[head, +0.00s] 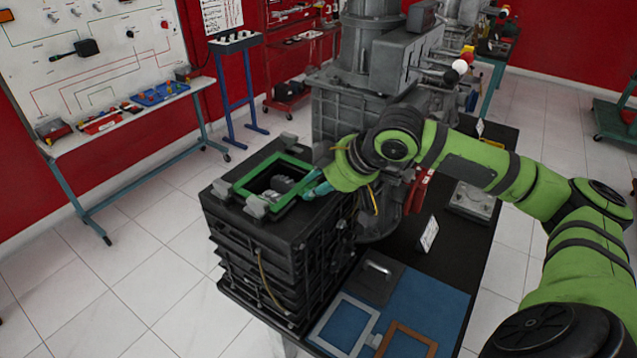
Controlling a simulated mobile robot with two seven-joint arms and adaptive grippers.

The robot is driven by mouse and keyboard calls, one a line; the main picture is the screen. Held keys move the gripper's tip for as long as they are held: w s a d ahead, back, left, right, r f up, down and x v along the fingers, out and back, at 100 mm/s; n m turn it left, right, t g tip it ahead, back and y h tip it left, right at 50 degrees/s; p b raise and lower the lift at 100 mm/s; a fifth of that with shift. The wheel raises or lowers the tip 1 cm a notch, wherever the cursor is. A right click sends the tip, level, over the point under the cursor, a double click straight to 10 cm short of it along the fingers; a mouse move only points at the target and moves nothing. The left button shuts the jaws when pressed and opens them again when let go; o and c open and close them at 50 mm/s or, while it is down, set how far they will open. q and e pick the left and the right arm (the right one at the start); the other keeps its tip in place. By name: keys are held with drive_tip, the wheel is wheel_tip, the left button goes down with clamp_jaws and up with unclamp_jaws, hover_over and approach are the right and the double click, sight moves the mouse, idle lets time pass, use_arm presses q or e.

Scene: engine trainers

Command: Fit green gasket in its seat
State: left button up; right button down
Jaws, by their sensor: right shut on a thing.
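The green gasket (257,169) is a square frame at the top of the black ribbed housing (262,262) in the head view. It surrounds the housing's opening, where grey parts (284,184) show. I cannot tell whether it lies flush in its seat or is slightly raised. My right gripper (312,188) is shut at the gasket's right side, on the gasket's edge; its fingertips are partly hidden by its own wrist. My left gripper is not in view.
Grey blocks (256,206) stand around the opening. A blue mat (427,304) with a grey frame (345,325) and a brown frame (407,342) lies in front. A tall grey machine (340,118) stands close behind my right wrist.

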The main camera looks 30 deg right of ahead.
drive_tip(key=shift+f, duration=0.45)
idle(0.4)
drive_tip(key=c, duration=0.9)
unclamp_jaws()
drive_tip(key=shift+f, duration=0.1)
drive_tip(key=shift+s, duration=0.1)
drive_tip(key=v, duration=1.2)
